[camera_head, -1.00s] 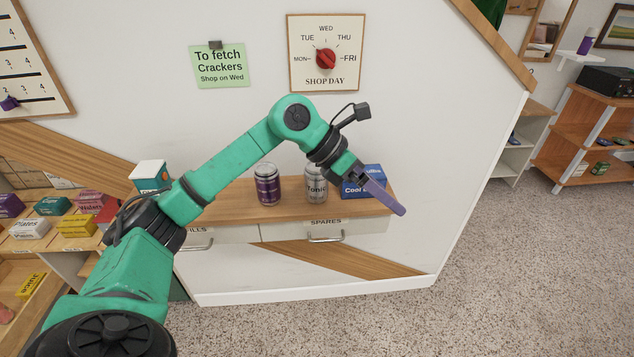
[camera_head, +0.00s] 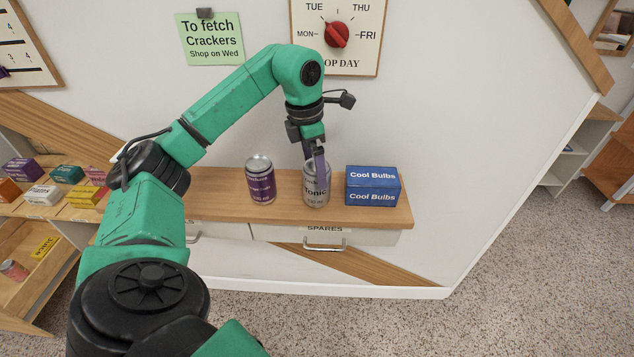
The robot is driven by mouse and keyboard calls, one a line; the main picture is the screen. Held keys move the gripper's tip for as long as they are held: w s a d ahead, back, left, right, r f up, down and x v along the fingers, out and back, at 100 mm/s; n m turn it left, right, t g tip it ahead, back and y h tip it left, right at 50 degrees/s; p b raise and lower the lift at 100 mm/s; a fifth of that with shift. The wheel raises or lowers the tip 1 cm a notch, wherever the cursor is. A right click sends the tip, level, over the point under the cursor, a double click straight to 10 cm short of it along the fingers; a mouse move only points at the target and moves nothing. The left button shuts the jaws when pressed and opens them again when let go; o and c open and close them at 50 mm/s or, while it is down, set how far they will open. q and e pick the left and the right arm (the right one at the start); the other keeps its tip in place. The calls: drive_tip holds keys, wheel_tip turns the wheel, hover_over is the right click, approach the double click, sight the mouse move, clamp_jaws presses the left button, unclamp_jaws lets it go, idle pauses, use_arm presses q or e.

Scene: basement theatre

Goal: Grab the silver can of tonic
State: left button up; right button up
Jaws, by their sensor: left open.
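The silver can of tonic (camera_head: 317,191) stands upright on the wooden top of the wall drawer unit (camera_head: 225,190), between a purple can (camera_head: 260,180) and the blue Cool Bulbs boxes. My left gripper (camera_head: 315,160) points down at the upper part of the tonic can. It is open, and a purple finger shows in front of the can's top. The arm and finger hide part of the can's rim, and I cannot tell whether the finger touches it. My right gripper is not in view.
The blue Cool Bulbs boxes (camera_head: 373,186) stand close to the right of the tonic can. Shelves with several small boxes (camera_head: 43,194) are at the left. A red dial on the shop day board (camera_head: 337,34) is on the wall behind the arm. Carpeted floor is clear at the right.

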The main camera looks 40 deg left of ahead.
use_arm(q)
drive_tip(key=f, duration=0.3)
drive_tip(key=w+f, duration=0.1)
drive_tip(key=f, duration=0.1)
drive_tip(key=shift+f, duration=0.65)
drive_tip(key=shift+w+d, duration=0.1)
clamp_jaws()
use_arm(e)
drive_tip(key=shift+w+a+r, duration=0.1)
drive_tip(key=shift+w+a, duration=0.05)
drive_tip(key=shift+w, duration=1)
